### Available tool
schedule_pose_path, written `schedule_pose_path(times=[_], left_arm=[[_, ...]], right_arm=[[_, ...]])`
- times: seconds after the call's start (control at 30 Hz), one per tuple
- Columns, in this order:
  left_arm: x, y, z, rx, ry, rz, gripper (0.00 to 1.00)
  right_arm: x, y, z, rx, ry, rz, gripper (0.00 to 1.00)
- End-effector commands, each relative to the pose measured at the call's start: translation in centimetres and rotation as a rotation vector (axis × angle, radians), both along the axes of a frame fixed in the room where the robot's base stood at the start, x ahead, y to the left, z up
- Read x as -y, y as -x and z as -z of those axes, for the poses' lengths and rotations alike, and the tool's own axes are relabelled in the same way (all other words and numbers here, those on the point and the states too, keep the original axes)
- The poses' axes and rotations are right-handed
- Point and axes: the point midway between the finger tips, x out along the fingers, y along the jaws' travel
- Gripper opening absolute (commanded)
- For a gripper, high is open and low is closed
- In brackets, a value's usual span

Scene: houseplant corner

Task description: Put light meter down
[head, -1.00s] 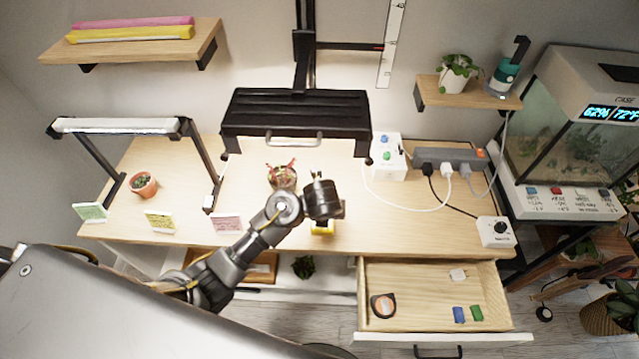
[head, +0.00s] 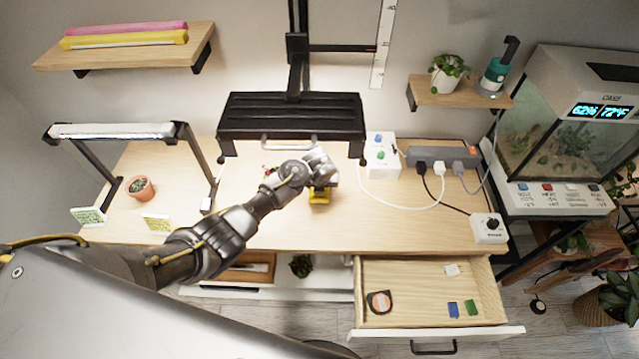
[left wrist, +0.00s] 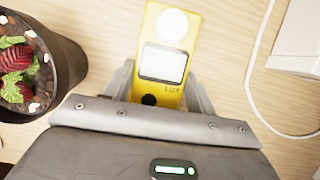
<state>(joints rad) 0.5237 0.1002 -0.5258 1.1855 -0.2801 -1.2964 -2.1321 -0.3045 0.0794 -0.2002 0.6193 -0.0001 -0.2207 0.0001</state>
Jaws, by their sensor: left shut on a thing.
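In the left wrist view the light meter (left wrist: 164,62) has a white round dome, a grey screen and a dark button. The fingers of my left gripper (left wrist: 162,88) are shut on its sides. The meter is over the middle of the wooden desk (head: 400,225), under the lamp; I cannot tell whether it touches the desk top. My right gripper is not in view.
A dark pot (left wrist: 62,68) with a red-leaved plant stands left of the meter, mostly hidden by my arm in the head view. A black lamp (head: 290,120) hangs above. A white box (head: 381,160) and cable are to the right. The drawer (head: 425,290) is open.

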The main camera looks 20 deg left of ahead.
Motion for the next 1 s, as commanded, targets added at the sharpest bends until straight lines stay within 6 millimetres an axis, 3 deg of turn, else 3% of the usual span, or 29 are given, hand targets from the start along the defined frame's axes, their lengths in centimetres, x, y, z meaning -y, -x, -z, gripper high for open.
schedule_pose_path(times=[0.43, 0.47, 0.6, 1.0], left_arm=[[0.00, -0.03, 0.78, 0.002, 0.000, 0.000, 0.30], [0.02, -0.01, 0.69, 0.001, 0.001, 0.000, 0.60], [0.01, -0.01, 0.67, 0.001, 0.000, 0.000, 0.78], [0.09, 0.12, -0.08, 0.001, 0.002, 0.001, 0.78]], right_arm=[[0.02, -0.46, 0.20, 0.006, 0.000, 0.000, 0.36], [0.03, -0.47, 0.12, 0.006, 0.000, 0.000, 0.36], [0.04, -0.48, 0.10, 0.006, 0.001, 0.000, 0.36], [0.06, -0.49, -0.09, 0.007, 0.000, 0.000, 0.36]])
